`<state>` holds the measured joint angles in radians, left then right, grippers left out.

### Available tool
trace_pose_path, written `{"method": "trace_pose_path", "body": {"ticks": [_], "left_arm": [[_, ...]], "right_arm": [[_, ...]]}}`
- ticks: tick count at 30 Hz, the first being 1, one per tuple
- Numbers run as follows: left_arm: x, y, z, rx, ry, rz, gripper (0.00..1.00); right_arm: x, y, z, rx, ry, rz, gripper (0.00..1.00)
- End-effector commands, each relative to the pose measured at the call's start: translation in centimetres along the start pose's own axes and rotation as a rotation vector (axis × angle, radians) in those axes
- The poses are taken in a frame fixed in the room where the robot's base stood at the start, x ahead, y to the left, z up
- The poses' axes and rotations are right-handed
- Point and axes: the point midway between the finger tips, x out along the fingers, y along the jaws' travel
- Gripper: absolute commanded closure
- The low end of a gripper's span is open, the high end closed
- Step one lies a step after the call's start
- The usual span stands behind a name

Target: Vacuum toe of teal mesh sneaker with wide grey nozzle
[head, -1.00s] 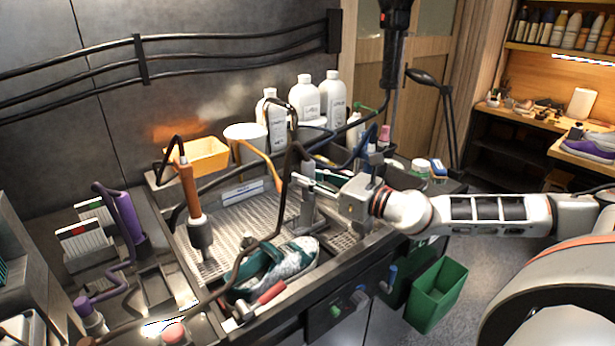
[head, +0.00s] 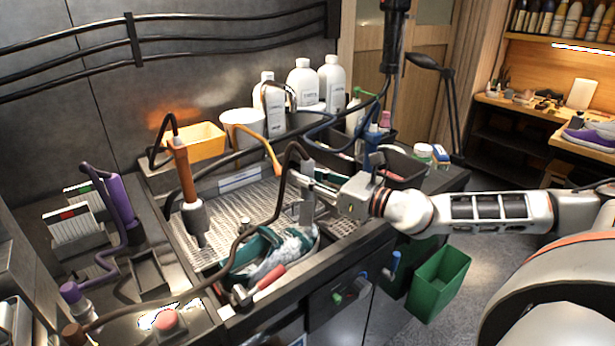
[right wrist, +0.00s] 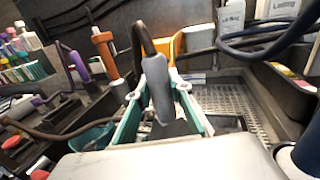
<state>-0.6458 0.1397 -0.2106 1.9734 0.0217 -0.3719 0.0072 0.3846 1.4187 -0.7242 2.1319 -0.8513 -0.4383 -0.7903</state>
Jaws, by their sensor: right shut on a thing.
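The teal mesh sneaker (head: 262,256) lies in the metal-grid basin of the bench in the head view. Its white-patterned end points right. My right gripper (head: 318,188) is shut on the wide grey nozzle (head: 306,205), which hangs upright with a dark hose at its top. The nozzle's lower end is at or just behind the sneaker's right end; I cannot tell if they touch. In the right wrist view the grey nozzle (right wrist: 158,88) stands between the fingers (right wrist: 160,112). A teal part of the sneaker (right wrist: 92,138) shows at lower left. My left gripper is not in view.
White bottles (head: 303,82) stand behind. A green bin (head: 438,283) is at right below the bench.

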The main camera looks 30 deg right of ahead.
Motion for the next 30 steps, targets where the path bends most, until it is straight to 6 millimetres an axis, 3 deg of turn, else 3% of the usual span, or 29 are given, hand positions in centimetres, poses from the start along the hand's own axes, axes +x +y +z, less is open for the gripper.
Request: {"method": "trace_pose_path", "body": {"ticks": [30], "left_arm": [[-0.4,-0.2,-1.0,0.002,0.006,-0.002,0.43]], "right_arm": [[1.7,-0.3,0.1,0.000,-0.001,0.000,1.00]]}}
